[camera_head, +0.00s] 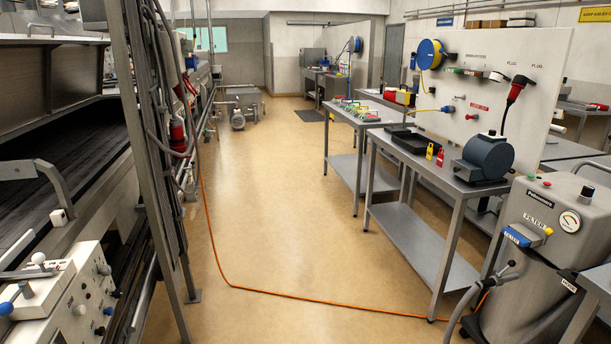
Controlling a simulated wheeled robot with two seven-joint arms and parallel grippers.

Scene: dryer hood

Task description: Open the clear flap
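I cannot make out a clear flap anywhere in the head view. A large grey machine (50,78) with a dark slatted bed (75,145) fills the left side. A curved grey handle (52,182) stands at its near edge. Below it, a pale control panel (60,305) carries levers and knobs, one with a blue tip. Neither of my grippers is in view.
An upright frame with hoses (155,120) stands beside the machine. An orange cable (300,297) crosses the otherwise clear floor (270,200). On the right are grey metal tables (425,178), a white tool board (500,90) and a grey filter unit (535,260).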

